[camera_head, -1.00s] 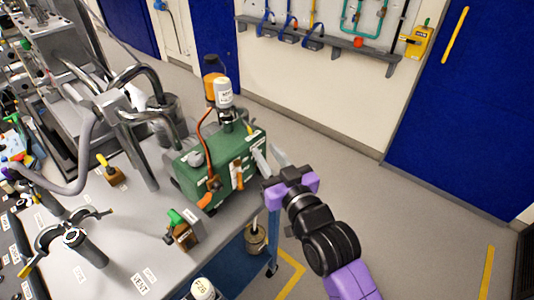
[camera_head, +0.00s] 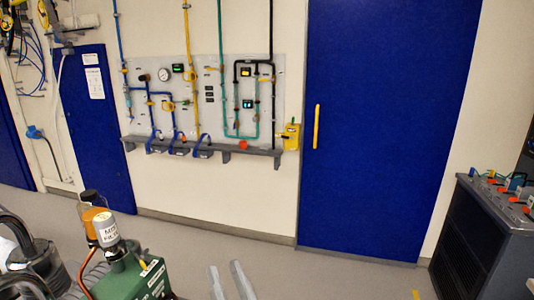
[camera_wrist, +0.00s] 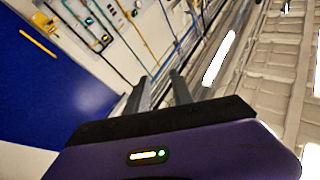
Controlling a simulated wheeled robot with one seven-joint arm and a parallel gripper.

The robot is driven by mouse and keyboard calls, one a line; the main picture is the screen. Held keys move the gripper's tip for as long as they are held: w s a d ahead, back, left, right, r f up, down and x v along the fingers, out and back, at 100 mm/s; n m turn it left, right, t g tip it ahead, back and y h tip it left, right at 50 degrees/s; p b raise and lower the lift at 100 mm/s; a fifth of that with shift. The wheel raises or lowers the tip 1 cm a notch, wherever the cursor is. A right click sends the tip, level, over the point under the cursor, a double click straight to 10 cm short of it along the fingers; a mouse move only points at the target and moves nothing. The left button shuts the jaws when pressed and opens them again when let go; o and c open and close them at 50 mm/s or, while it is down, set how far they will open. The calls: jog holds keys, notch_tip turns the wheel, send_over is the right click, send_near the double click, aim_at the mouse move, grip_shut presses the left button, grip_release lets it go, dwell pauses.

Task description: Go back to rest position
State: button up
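My gripper (camera_head: 230,281) shows at the bottom middle of the head view, only its two grey fingers in sight, pointing up. The fingers stand apart with nothing between them. In the wrist view my gripper (camera_wrist: 159,90) also shows two parted, empty fingers above its purple and black body. In the head view, the fingers are to the right of a green pump (camera_head: 140,278), with a gap in the picture between them. The rest of my arm is outside the head view.
Floor (camera_head: 330,270) between is clear.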

jog(key=s+d+f+m+h, duration=0.3)
jog(key=s+d+f+h, duration=0.15)
jog(key=s+d, duration=0.3)
jog(key=s+d+f+m+h, duration=0.2)
jog(key=s+d+f+h, duration=0.3)
jog(key=d, duration=0.4)
jog(key=s+d+f+g, duration=0.1)
jog(key=s+d+f, duration=0.1)
jog(key=s, duration=0.5)
jog(key=s+d+f+n+g, duration=0.1)
jog(key=s+d, duration=0.3)
jog(key=s, duration=0.4)
jog(key=s+d+f+n+g, duration=0.1)
jog(key=s+d+f+g, duration=0.2)
jog(key=s, duration=0.4)
jog(key=shift+s+d+f+h, duration=0.15)
jog(key=shift+d+f+h, duration=0.25)
jog(key=shift+d, duration=0.2)
